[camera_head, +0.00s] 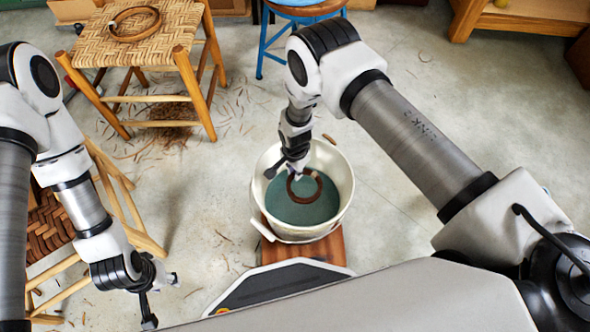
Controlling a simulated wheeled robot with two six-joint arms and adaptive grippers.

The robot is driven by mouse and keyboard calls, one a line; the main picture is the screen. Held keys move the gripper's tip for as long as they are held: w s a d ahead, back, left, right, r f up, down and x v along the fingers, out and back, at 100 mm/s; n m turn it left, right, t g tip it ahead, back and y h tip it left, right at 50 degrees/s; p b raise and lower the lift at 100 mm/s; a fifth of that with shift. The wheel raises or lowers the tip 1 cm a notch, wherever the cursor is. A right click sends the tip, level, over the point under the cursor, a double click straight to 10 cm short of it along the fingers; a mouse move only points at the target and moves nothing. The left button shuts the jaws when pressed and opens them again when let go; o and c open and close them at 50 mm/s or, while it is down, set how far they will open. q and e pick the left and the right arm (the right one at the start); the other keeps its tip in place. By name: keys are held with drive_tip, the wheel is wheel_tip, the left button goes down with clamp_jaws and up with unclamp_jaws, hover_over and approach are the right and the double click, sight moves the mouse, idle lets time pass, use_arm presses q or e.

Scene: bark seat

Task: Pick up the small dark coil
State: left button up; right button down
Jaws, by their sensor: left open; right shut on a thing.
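The small dark coil (320,188) is a dark brown ring. It shows within the mouth of a cream bucket (343,170), against the blue-green surface inside it. My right gripper (297,174) reaches down into the bucket from above and is shut on the coil's upper left edge. I cannot tell whether the coil is clear of the blue-green surface. My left gripper (157,298) is open and empty at the lower left, low over the floor, away from the bucket.
The bucket stands on a reddish-brown wooden board (329,250). A woven-seat stool (98,50) at the upper left bears a larger, lighter brown coil (130,38). Another woven chair (45,225) is beside my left arm. A blue-legged stool (263,45) stands behind. The floor at right is mostly clear.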

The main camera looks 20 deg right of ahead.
wheel_tip(320, 180, up, 12)
drive_tip(key=p, duration=1.1)
